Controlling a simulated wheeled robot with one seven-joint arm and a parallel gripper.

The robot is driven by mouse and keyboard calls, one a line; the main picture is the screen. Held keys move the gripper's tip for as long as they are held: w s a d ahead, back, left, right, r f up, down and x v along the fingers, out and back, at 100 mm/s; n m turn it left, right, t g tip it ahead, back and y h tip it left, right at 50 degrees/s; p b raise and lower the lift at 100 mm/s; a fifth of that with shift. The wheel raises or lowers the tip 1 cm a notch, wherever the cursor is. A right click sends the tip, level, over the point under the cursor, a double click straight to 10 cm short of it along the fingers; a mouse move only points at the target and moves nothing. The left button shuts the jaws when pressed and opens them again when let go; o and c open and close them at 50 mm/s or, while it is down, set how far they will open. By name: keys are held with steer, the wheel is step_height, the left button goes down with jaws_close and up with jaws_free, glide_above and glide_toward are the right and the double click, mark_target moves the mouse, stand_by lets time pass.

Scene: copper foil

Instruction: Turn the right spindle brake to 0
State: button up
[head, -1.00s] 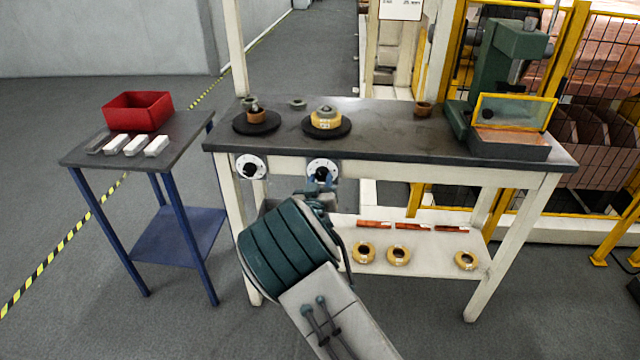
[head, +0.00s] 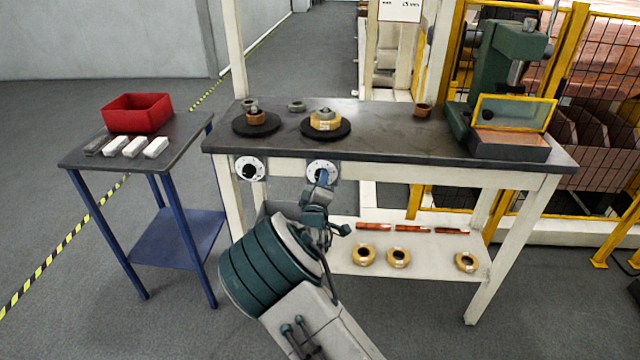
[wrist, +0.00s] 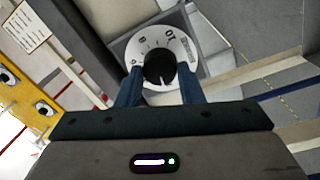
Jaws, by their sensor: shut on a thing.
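The right spindle brake is a white dial (head: 317,164) on the bench front, below the right spindle (head: 326,121). In the wrist view its black knob (wrist: 159,68) sits at the centre of the white face, with a light pointer mark towards the bottom of the picture. My gripper (head: 322,178) is shut on this knob, a blue finger on each side, as the wrist view (wrist: 159,78) shows. In the head view my fingers hide part of the dial. The left brake dial (head: 250,169) stands free.
The bench top (head: 385,135) carries the two spindles, small rings and a green press (head: 510,75) at the right. Its lower shelf (head: 430,262) holds several rolls and red-brown strips. A side table with a red bin (head: 137,112) stands at the left.

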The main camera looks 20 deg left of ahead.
steer(key=n, duration=0.6)
steer(key=n+y, duration=0.1)
steer(key=n, duration=0.5)
steer(key=shift+g, duration=0.3)
steer(key=o, duration=1)
steer(key=shift+s, duration=0.1)
steer(key=v, duration=1.3)
steer(key=shift+s, duration=0.3)
